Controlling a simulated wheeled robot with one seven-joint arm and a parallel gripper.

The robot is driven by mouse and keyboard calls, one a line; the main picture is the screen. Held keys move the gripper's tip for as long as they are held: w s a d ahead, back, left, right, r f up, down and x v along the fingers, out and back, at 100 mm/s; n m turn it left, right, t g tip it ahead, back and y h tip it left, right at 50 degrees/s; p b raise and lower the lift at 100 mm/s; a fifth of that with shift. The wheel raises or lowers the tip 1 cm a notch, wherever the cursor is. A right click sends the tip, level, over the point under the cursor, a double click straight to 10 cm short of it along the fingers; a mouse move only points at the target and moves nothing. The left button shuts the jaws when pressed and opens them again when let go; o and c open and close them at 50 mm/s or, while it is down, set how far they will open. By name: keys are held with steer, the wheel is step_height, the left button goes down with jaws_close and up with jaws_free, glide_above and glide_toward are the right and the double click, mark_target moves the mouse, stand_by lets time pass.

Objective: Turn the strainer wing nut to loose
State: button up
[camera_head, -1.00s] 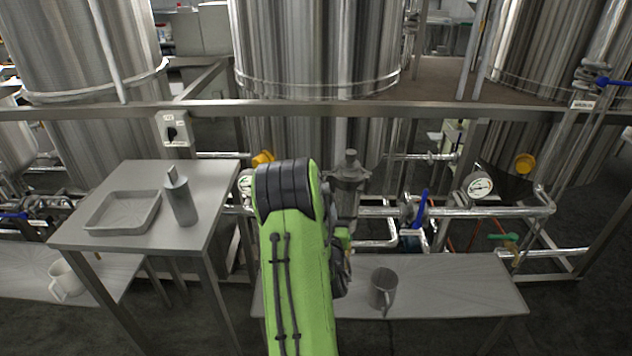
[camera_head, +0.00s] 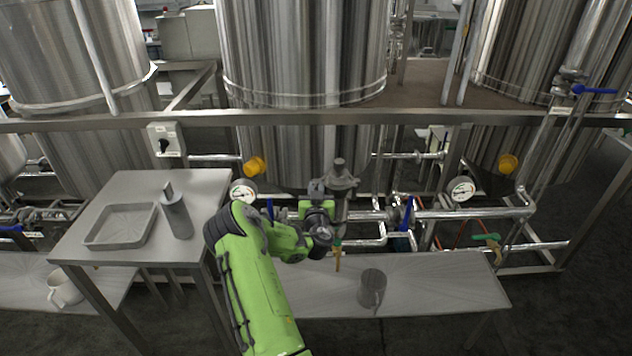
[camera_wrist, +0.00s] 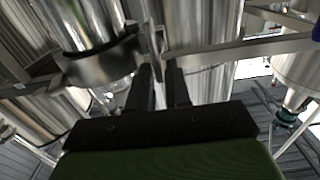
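The strainer (camera_head: 342,184) is a grey upright metal housing on the pipe line, right of centre in the head view. In the wrist view a metal body with a dark band (camera_wrist: 98,66) fills the upper left. A thin, upright metal piece (camera_wrist: 157,40), which looks like the wing nut, stands just beyond my fingertips. My gripper (camera_wrist: 160,70) has its two dark fingers apart, with a narrow gap between them.
A grey mug (camera_head: 371,288) stands on the low bench (camera_head: 440,285) below. The left table (camera_head: 95,222) carries a tray (camera_head: 118,243) and a bottle (camera_head: 177,216). Pipes, a gauge (camera_head: 243,192) and a blue-handled valve (camera_head: 406,212) flank the strainer. A frame rail (camera_head: 300,116) crosses above.

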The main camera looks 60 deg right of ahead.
steer(key=shift+d, duration=0.1)
steer(key=shift+f, duration=0.1)
jaws_close()
steer(key=shift+w+n, duration=0.1)
steer(key=shift+n, duration=0.2)
steer(key=shift+w+a+f+n+b, duration=0.2)
steer(key=shift+w+f+n+b, duration=0.15)
steer(key=shift+n, duration=2.5)
steer(key=shift+w+a+f+n+b, duration=0.15)
steer(key=shift+w+f+n+b, duration=0.25)
steer(key=shift+n, duration=2.4)
steer(key=shift+w+a+f+n+b, duration=0.25)
steer(key=shift+n+b, duration=0.25)
steer(key=shift+n, duration=2.35)
